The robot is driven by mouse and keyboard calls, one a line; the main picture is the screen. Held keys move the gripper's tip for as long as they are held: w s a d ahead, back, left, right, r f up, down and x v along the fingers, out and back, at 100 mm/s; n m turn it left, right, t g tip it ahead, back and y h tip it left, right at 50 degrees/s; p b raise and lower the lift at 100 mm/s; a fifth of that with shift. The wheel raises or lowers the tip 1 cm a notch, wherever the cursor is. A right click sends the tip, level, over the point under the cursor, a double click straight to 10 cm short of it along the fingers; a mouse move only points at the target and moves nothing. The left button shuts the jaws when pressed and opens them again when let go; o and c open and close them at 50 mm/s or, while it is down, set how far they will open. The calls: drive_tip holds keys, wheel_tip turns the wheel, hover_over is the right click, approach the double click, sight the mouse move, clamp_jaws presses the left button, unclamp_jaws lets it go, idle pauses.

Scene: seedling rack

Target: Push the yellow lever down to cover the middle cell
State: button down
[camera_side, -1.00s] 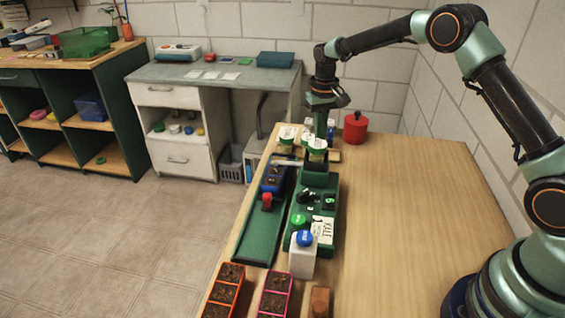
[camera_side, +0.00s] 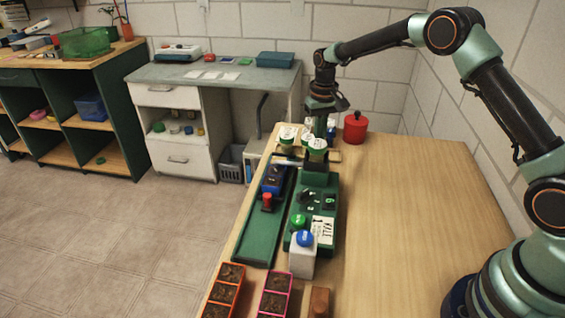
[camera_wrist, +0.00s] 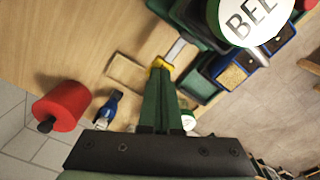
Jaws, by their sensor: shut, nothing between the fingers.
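My gripper (camera_wrist: 160,78) is shut and empty, its green fingers pointing down. In the wrist view its tips are at the yellow lever end (camera_wrist: 160,63); I cannot tell whether they touch. A pale metal bar (camera_wrist: 176,50) runs from the yellow end towards the green machine. In the side view my gripper (camera_side: 321,128) is behind a white-lidded jar, which hides its tips, and the yellow end cannot be made out. A blue tray of soil cells (camera_side: 272,181) sits on the green track (camera_side: 262,230). The blue tray also shows in the wrist view (camera_wrist: 232,85), partly hidden by the jar.
The white-lidded jar (camera_wrist: 252,18) stands close to my fingers. A red pot (camera_side: 355,128) and a small blue object (camera_wrist: 108,108) are nearby. A white bottle with a blue cap (camera_side: 303,258) stands by the green machine (camera_side: 329,205). The table's right side is clear.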

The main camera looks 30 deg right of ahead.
drive_tip(key=shift+f, duration=1.1)
drive_tip(key=shift+r, duration=3.8)
